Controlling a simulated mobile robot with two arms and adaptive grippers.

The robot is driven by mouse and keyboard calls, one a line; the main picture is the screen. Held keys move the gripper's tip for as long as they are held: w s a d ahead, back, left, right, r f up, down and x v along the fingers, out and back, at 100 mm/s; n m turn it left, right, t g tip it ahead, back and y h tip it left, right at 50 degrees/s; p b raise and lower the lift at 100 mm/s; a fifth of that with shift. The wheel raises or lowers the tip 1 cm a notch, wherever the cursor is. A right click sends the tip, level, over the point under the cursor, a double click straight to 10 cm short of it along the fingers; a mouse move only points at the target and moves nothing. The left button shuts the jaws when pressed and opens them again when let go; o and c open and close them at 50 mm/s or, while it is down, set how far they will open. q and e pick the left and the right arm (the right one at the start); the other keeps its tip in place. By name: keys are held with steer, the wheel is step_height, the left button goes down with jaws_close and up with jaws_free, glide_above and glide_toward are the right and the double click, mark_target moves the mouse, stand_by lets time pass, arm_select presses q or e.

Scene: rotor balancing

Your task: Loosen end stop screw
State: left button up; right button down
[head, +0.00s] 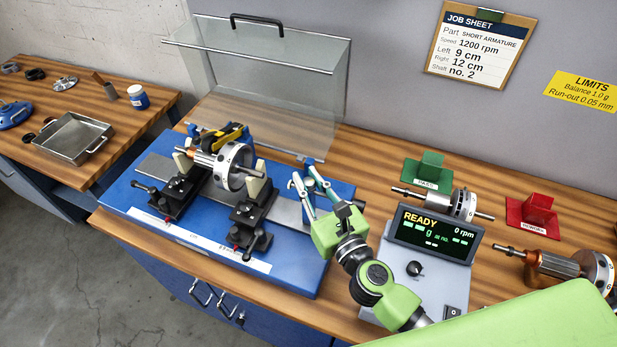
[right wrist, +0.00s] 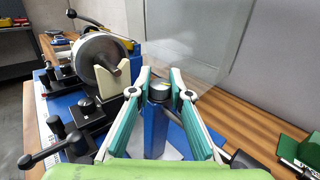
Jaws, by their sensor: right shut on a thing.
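The balancing machine's blue base (head: 285,278) stands on the bench, with a rotor (head: 232,166) lying across its two black supports. At its right end is a blue end stop post (head: 320,180), also in the right wrist view (right wrist: 155,130). A dark and silver screw head (right wrist: 158,91) with a yellow mark sits on top of that post. My right gripper (head: 308,178) reaches over the post; in the right wrist view its teal fingers (right wrist: 160,82) stand either side of the screw head, shut on it. The fingers partly hide the post in the head view. My left gripper is not in view.
A clear guard (head: 265,105) stands raised behind the machine. The control box (head: 433,237) reads READY and 0 rpm, right of my right gripper. A green stand (head: 427,169), a red stand (head: 535,214) and spare rotors lie farther right. A metal tray (head: 75,138) is on the left bench.

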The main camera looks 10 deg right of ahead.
steer(key=shift+y, duration=0.3)
steer(key=c, duration=1.8)
jaws_free()
steer(key=shift+c, duration=0.2)
steer(key=shift+s, duration=0.1)
steer(key=v, duration=1.2)
